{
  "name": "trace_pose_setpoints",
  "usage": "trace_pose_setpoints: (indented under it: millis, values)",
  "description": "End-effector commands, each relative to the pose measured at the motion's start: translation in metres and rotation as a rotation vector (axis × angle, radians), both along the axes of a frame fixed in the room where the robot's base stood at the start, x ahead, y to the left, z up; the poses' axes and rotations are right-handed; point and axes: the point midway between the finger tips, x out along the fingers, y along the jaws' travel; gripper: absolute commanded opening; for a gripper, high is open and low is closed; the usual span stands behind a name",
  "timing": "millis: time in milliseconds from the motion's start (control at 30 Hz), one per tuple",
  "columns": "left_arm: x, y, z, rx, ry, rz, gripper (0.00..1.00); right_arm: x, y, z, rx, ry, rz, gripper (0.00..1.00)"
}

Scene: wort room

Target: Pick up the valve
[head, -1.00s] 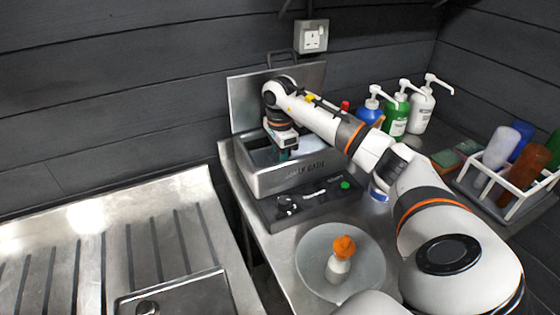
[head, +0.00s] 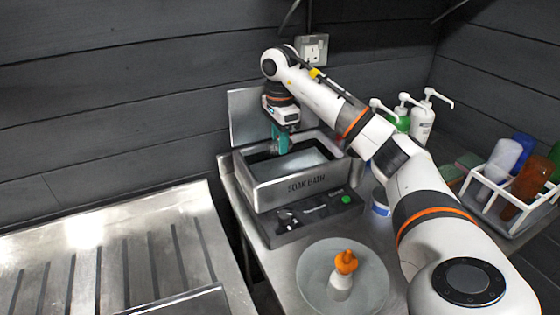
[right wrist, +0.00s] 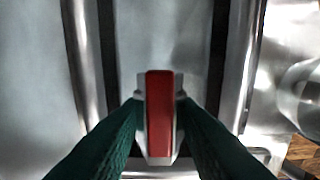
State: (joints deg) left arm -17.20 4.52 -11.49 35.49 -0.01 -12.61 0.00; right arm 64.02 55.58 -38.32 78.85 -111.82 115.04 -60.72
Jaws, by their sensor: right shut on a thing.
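My right gripper (head: 281,146) has teal fingers pointing down over the left part of the open metal soak bath (head: 290,192). In the right wrist view its dark green fingers (right wrist: 160,112) are shut on the valve (right wrist: 159,108). The valve shows a long red handle with pale metal along its sides. The handle lies between the two fingertips, above the grey inside of the bath. In the head view the valve cannot be made out at the fingers. My left gripper is out of view.
The bath's raised lid stands behind it. A round grey plate (head: 312,292) with an orange-topped white bottle (head: 342,276) is in front. Pump bottles (head: 422,122) and a white rack (head: 503,207) stand right. A ribbed metal drainboard (head: 120,262) is left.

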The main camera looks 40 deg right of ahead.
Motion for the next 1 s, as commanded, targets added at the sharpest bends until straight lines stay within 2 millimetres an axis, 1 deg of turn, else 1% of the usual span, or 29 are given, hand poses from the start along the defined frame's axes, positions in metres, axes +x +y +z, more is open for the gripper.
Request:
trace_pose_setpoints:
  millis: [33,100,133,167,267,700,800,900,1000]
  values:
    - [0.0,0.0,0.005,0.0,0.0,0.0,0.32,0.001,0.0,0.015,-0.002,-0.005,0.0,0.0]
    - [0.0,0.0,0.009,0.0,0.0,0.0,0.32,0.001,-0.001,0.028,-0.001,-0.004,0.0,0.0]
    - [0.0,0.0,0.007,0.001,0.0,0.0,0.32,-0.002,0.0,0.028,-0.002,-0.002,0.001,0.0]
    - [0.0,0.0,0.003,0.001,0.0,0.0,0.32,-0.009,0.001,0.023,-0.003,0.0,0.0,0.0]
    - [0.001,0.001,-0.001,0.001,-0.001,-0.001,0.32,-0.028,0.007,0.021,-0.005,0.002,0.002,0.0]
    - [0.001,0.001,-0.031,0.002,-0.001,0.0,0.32,-0.127,0.04,0.019,-0.005,0.002,0.001,0.0]
    - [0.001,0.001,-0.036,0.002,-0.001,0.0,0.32,-0.144,0.045,0.02,-0.003,0.001,0.001,0.0]
    - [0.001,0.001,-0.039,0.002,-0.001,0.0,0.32,-0.157,0.049,0.021,-0.001,-0.001,0.0,0.0]
    - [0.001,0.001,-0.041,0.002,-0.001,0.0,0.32,-0.165,0.052,0.022,-0.001,0.001,0.0,0.0]
